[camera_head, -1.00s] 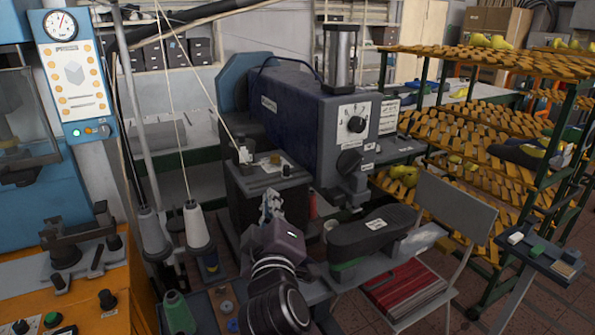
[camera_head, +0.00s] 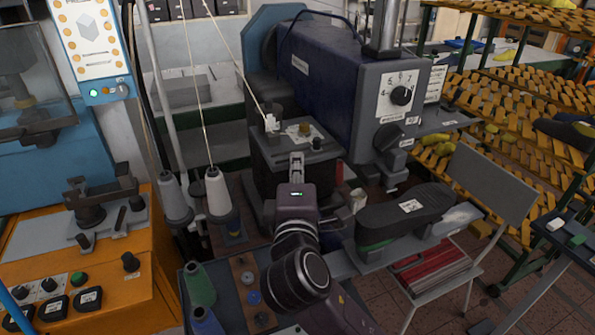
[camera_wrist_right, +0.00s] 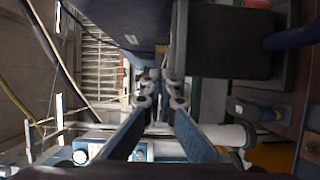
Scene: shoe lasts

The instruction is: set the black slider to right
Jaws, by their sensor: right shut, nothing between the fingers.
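My right gripper (camera_head: 297,158) stands in front of the dark machine block (camera_head: 270,152), its closed fingertips near the front edge of the block's top. A small black knob (camera_head: 317,144) sits on a light plate on that top, beside a brass knob (camera_head: 305,129); I cannot tell for sure whether the black one is the slider. The fingertips are left of and below it in the picture, and contact is not visible. In the right wrist view, the gripper's fingers (camera_wrist_right: 161,88) meet with nothing between them. My left gripper is not in view.
The large dark blue machine head (camera_head: 322,75) rises behind the block. Thread cones (camera_head: 217,190) and taut threads stand left of my right arm. A black shoe sole (camera_head: 405,212) lies on the right. The orange console (camera_head: 150,290) is at lower left.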

